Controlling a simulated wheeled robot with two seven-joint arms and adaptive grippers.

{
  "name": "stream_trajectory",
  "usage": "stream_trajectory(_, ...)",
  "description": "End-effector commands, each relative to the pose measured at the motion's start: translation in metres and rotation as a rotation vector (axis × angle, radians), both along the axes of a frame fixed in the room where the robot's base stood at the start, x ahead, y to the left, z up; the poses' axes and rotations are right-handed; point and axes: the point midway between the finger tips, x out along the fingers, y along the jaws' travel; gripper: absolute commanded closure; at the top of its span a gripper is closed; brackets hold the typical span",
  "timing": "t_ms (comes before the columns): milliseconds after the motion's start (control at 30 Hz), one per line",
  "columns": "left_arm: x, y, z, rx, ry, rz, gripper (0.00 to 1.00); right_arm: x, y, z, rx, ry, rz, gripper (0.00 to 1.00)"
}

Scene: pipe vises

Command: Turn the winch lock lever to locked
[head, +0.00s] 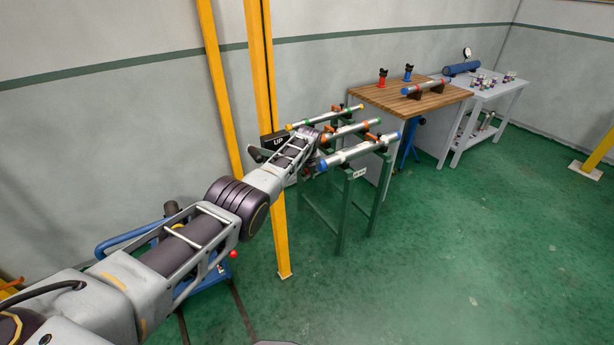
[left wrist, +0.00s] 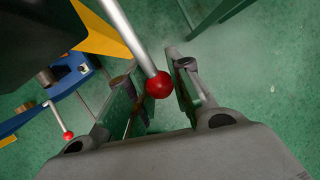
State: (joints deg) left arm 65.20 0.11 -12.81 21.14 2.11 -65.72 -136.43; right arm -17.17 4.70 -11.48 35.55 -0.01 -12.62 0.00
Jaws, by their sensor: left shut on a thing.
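In the left wrist view the lever is a silver rod (left wrist: 128,35) with a red ball knob (left wrist: 158,85). The rod comes in from the top and slants down to the knob. My left gripper (left wrist: 156,78) is shut on the lever, with the knob between its two fingers. In the head view my arm reaches to the yellow posts, beside a black "UP" sign (head: 274,140). The lever and the fingertips cannot be made out there. The lever's pivot and any lock marking are hidden. My right gripper is not in view.
A yellow post (head: 262,75) stands close to my arm. A green rack (head: 342,215) holds several pipes just to the right. A wooden-topped bench (head: 445,98) and a grey table (head: 505,90) stand farther back. Another red ball (head: 234,254) shows below my forearm.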

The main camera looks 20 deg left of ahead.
Motion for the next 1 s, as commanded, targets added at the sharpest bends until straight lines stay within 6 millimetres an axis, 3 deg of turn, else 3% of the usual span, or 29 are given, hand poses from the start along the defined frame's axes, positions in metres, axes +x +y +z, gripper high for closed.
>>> stream_trajectory(333,0.003,0.001,0.014,-0.055,0.030,-0.001,1.00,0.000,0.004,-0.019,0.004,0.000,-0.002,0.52)
stream_trajectory(933,0.003,-0.001,0.018,-0.069,0.041,-0.003,1.00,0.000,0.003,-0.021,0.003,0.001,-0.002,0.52)
stream_trajectory(967,0.003,-0.001,0.018,-0.069,0.041,-0.003,0.75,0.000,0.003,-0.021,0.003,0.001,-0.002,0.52)
stream_trajectory(1000,0.003,-0.001,0.018,-0.069,0.041,-0.003,0.70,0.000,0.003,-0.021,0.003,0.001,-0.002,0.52)
